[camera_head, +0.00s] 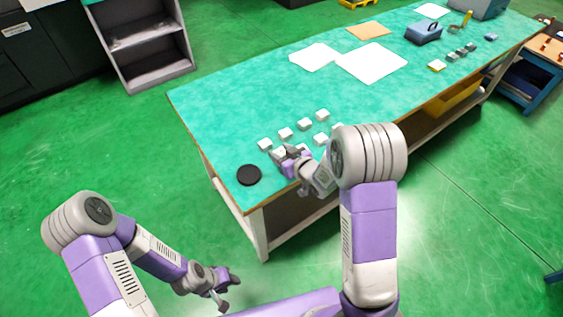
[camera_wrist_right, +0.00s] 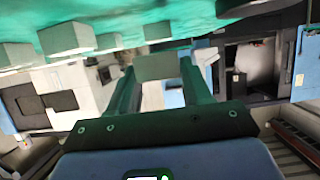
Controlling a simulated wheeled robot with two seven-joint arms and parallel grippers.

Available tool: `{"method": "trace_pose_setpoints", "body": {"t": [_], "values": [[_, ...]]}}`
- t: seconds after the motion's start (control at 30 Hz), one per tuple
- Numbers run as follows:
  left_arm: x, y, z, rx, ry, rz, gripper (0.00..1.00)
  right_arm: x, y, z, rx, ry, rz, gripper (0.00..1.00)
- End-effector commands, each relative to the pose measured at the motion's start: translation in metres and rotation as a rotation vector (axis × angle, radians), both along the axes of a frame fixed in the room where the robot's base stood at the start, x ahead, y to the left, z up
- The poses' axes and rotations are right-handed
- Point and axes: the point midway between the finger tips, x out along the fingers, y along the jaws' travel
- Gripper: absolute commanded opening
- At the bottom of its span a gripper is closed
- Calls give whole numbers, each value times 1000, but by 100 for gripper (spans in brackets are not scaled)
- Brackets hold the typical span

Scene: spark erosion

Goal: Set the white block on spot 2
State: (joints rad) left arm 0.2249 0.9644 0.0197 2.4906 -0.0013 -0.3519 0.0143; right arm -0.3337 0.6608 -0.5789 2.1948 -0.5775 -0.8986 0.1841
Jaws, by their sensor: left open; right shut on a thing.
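My right gripper (camera_head: 284,156) is at the near left part of the green-topped table (camera_head: 235,110), beside small white blocks. In the right wrist view, my right gripper (camera_wrist_right: 158,75) is shut on a pale block, taken as the white block (camera_wrist_right: 160,67), held between its fingertips. Other white blocks stand in two rows, such as one block (camera_head: 265,144) and another (camera_head: 322,115); one also shows in the wrist view (camera_wrist_right: 66,38). No spot number can be read. My left gripper (camera_head: 226,289) is open and empty, low, off the table.
A round black disc (camera_head: 248,174) lies near the table's left corner, left of my right gripper. White sheets (camera_head: 371,62), a blue box (camera_head: 423,32) and several small blocks lie farther back. The table's left-middle surface is clear. A grey shelf (camera_head: 145,45) stands behind.

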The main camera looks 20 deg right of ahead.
Motion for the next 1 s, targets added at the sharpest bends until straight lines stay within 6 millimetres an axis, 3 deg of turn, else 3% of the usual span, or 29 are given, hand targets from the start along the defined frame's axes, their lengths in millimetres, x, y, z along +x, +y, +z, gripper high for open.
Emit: {"method": "trace_pose_setpoints", "body": {"t": [0.2, 0.67, 0.7, 0.83, 1.0], "values": [[0, 0, -16, 0, 0, 0, 43, 0, 0, -37, -1, 2, 1, 10], [0, 0, -21, 0, 0, 0, 43, 0, 0, -43, 1, -2, 0, 10], [0, 0, -20, 0, 0, 0, 43, 0, 0, -43, 0, 1, 0, 53], [0, 0, -19, 0, 0, 0, 43, 0, 0, -42, 0, 1, 0, 73], [0, 0, -19, 0, 0, 0, 43, 0, 0, -42, 0, 1, 0, 74]]}}
